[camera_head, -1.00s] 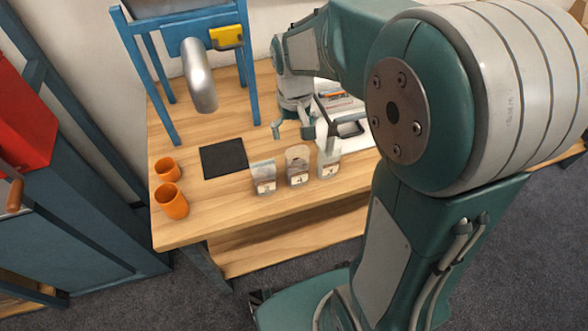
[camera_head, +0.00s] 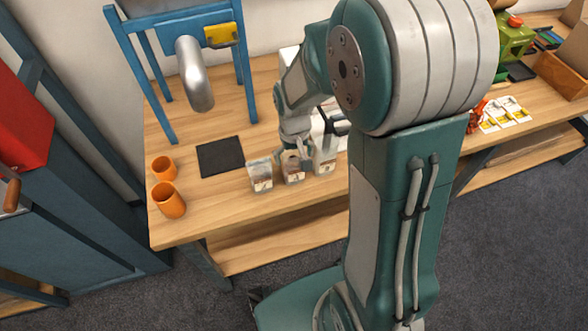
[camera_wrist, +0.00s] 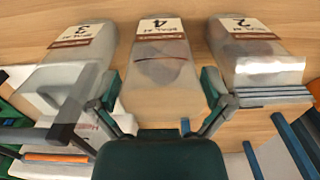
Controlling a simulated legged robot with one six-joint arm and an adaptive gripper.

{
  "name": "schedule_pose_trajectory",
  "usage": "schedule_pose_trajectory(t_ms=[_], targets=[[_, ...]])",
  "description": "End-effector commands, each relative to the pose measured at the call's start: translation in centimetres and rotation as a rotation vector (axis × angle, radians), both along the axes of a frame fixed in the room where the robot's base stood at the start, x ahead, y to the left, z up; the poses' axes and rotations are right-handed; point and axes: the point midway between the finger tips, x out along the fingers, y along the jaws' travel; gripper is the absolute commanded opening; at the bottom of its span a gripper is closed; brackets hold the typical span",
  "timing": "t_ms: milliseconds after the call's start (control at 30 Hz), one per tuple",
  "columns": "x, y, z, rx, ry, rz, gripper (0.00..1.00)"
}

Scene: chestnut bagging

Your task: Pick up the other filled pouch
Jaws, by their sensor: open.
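Three clear, labelled pouches stand in a row near the table's front edge: a left one (camera_head: 261,177), a middle one (camera_head: 293,172) and a right one (camera_head: 325,164). In the wrist view, the middle pouch (camera_wrist: 160,70), numbered 4, shows dark contents. The pouch numbered 2 (camera_wrist: 258,65) also shows brown contents; the pouch numbered 3 (camera_wrist: 70,60) looks pale, its contents unclear. My gripper (camera_wrist: 162,90) is open, its fingers on either side of the middle pouch's upper part. Contact cannot be told. In the head view, my gripper (camera_head: 290,153) is at the middle pouch's top.
Orange cups (camera_head: 168,201) stand at the table's left, beside a black mat (camera_head: 220,157). A blue stand (camera_head: 249,75) with a metal spout (camera_head: 194,75) is behind. A white case partly shows behind the pouches. Bare wood lies in front of the mat.

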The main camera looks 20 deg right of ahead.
Motion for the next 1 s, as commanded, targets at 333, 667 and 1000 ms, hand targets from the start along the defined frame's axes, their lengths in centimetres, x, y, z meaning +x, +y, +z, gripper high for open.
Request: schedule_pose_trajectory(t_ms=[333,667,1000], targets=[[0.0,0.0,0.0,0.000,0.001,0.000,0.21],[0.1,0.0,1.0,0.000,-0.002,0.000,0.21],[-2.6,0.0,6.4,0.000,-0.005,0.000,0.21]])
